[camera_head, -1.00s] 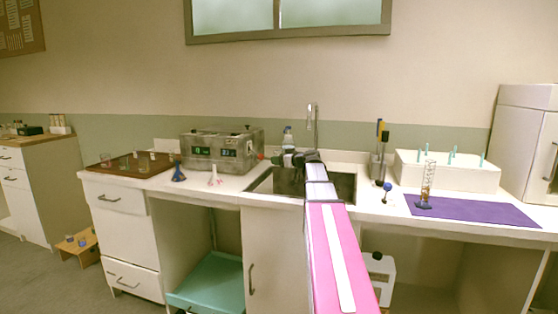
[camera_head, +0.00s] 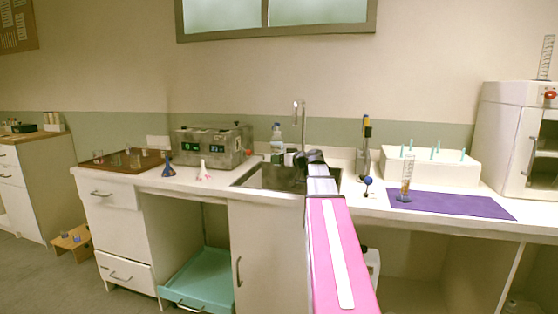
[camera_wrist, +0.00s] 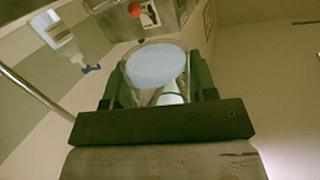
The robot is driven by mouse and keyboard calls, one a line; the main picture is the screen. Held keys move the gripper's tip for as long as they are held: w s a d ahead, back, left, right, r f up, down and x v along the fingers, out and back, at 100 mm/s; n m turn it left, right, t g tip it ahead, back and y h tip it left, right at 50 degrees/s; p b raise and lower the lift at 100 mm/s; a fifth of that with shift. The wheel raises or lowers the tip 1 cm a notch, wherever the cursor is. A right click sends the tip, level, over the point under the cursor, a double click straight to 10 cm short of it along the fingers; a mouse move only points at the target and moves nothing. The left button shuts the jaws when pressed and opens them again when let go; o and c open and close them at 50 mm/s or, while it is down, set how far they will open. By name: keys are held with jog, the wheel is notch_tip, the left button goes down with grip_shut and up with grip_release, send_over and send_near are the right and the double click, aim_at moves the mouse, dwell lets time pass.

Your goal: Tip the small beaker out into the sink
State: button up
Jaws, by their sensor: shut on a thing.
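The sink (camera_head: 264,178) is a dark basin let into the white counter, with a tall thin tap (camera_head: 303,125) behind it. My gripper (camera_wrist: 160,88) is shut on a clear beaker (camera_wrist: 157,65), which sits between its two dark fingers in the wrist view. A pale blue round face of the beaker shows there; I cannot tell whether it is its base or liquid inside. In the head view the dark end of my arm is over the back right part of the sink, and my arm hides the beaker.
A grey metal bath (camera_head: 210,147) stands left of the sink, with a blue flask (camera_head: 168,167) before it. A bottle (camera_head: 277,139) stands behind the sink. To the right are a tool holder (camera_head: 362,163), a purple mat (camera_head: 455,205) with a cylinder (camera_head: 407,178), and a white rack (camera_head: 440,168).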

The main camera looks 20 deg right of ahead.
jog(key=shift+w+d+r+m, duration=0.3)
jog(key=shift+w+d+m, duration=0.15)
jog(key=shift+m, duration=0.45)
jog(key=shift+f, duration=0.2)
jog(key=shift+w+d+f+m+g+y, duration=0.1)
jog(key=shift+d+f+m+g+y, duration=0.1)
jog(key=shift+f, duration=0.1)
jog(key=shift+w+d+f+m+g+y, duration=0.1)
jog(key=shift+f+m, duration=0.1)
jog(key=shift+f, duration=0.1)
jog(key=shift+w+d+f+m, duration=0.1)
jog(key=shift+f+m, duration=0.2)
jog(key=shift+f, duration=0.1)
jog(key=shift+w+d+f+m+g+y, duration=0.15)
jog(key=shift+f+m, duration=0.35)
jog(key=shift+m, duration=0.15)
jog(key=shift+w+d+f+m+g+y, duration=0.1)
jog(key=shift+d+f+m, duration=0.05)
jog(key=shift+f+m, duration=0.4)
jog(key=shift+w+d+f+m+g+y, duration=0.15)
jog(key=shift+f+m, duration=0.3)
jog(key=shift+m, duration=0.25)
jog(key=shift+f, duration=0.4)
